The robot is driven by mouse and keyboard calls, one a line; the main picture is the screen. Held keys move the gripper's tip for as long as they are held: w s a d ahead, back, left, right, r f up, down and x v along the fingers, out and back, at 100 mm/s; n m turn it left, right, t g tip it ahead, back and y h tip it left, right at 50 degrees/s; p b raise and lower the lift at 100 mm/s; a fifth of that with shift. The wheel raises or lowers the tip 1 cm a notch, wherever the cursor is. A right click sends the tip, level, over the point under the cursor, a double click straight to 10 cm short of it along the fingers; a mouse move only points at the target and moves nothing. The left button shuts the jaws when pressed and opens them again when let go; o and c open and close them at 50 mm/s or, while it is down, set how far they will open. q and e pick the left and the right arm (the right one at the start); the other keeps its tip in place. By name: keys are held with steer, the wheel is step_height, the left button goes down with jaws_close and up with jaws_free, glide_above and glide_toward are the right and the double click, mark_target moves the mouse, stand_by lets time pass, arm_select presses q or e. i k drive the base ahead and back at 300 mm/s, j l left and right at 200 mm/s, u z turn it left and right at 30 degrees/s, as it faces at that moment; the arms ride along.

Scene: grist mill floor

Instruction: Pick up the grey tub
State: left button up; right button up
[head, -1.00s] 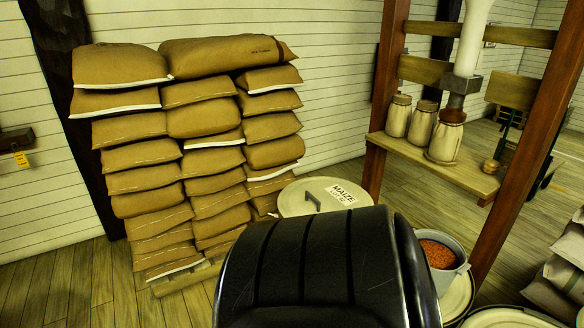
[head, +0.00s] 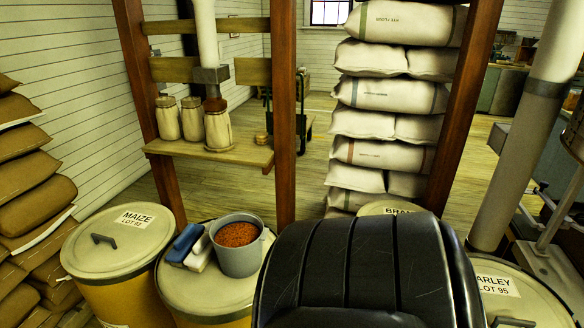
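The grey tub (head: 238,264) stands upright on the lid of a yellow drum (head: 190,296), in the lower middle of the head view. It is filled with reddish-orange grains or pellets. A blue block-like item (head: 184,243) and a whitish one (head: 200,253) lie on the same lid, just left of the tub. Neither of my grippers shows in the view.
The maize drum (head: 120,247) stands to the left, a barley drum (head: 510,290) at the right, and a bran drum lid (head: 390,209) behind. Wooden posts (head: 283,120) rise behind the tub. A shelf (head: 215,150) holds jars. White sacks (head: 385,125) are stacked behind; brown sacks (head: 35,210) at far left.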

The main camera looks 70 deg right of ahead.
mark_target(237, 238)
steer(key=z, duration=1.55)
steer(key=i+j+z, duration=0.1)
steer(key=i+j, duration=0.1)
